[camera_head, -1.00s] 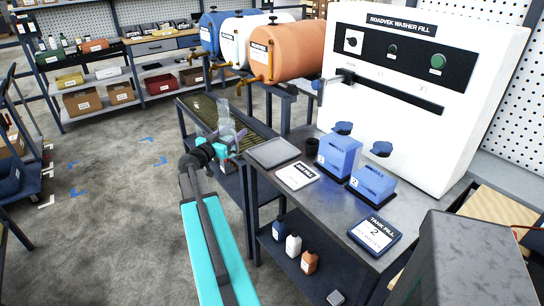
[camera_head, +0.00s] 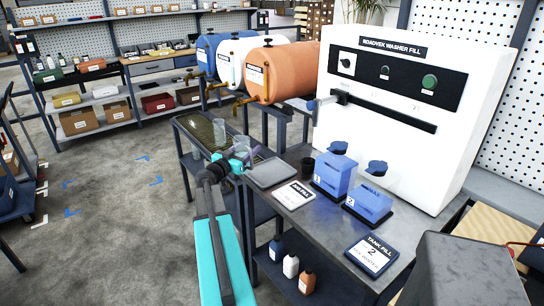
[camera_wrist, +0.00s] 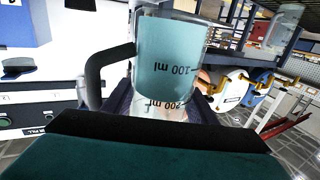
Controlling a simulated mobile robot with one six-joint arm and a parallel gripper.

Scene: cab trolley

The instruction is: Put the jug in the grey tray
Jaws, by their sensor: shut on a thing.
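A clear measuring jug (camera_head: 243,145) with a black handle is held by my gripper (camera_head: 238,160). In the wrist view the jug (camera_wrist: 172,55) fills the middle, with 100 ml and 200 ml marks and a pale blue tint in part of it. My gripper (camera_wrist: 165,105) is shut on it; its fingers are partly hidden. The flat grey tray (camera_head: 270,173) lies empty on the bench, just right of my gripper. The jug is to the left of the tray, apart from it in the picture; its height above the surface is hard to tell.
Another clear vessel (camera_head: 219,128) stands on the drip grating (camera_head: 195,128) behind. Drums with taps (camera_head: 276,72) are above the grating.

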